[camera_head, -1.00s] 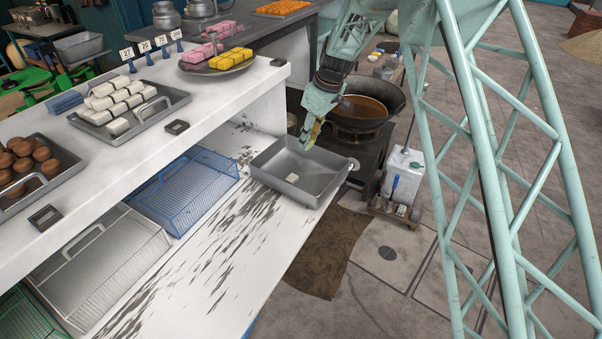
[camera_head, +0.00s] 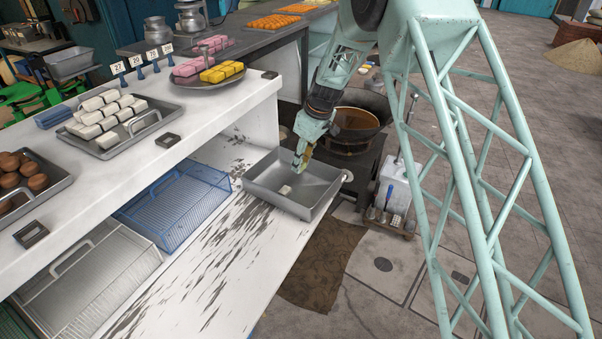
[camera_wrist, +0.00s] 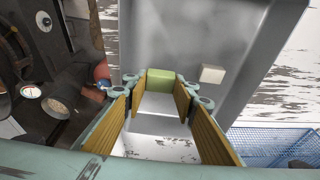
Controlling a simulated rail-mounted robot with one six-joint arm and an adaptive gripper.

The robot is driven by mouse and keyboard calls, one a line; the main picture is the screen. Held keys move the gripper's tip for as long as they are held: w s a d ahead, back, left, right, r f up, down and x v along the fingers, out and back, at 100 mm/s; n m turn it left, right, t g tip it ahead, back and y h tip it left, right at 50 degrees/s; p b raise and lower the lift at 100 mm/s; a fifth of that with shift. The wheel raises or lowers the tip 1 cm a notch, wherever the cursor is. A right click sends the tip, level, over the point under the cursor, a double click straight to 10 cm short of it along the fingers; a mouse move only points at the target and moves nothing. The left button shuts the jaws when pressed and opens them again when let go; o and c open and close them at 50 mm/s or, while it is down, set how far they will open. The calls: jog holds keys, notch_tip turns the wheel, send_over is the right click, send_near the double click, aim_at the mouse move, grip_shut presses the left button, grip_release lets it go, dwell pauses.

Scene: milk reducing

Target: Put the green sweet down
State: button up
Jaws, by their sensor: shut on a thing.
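The green sweet (camera_wrist: 158,80) shows in the wrist view between the tips of my gripper (camera_wrist: 160,82), which is shut on it. The grey metal tray (camera_wrist: 205,42) is behind and below it. In the head view my gripper (camera_head: 299,166) points down over the back part of this tray (camera_head: 265,201). A small white block (camera_head: 286,190) lies on the tray's floor and also shows in the wrist view (camera_wrist: 212,74), right of the green sweet. The gap between the green sweet and the tray floor cannot be told. The sweet is too small to make out in the head view.
The tray stands on the worn white lower shelf (camera_head: 225,270), next to a blue wire basket (camera_head: 176,207). The upper counter (camera_head: 115,170) holds a tray of white sweets (camera_head: 118,112) and a plate of pink and yellow sweets. A wok (camera_head: 352,122) stands behind the tray.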

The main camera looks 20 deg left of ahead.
aim_at(302, 170)
jog(key=shift+f+b, duration=0.5)
jog(key=shift+f, duration=1.9)
jog(key=shift+f, duration=0.2)
jog(key=o, duration=0.5)
jog(key=shift+r, duration=0.15)
jog(key=p+v, duration=0.2)
jog(key=v, duration=1)
jog(key=shift+r, duration=0.15)
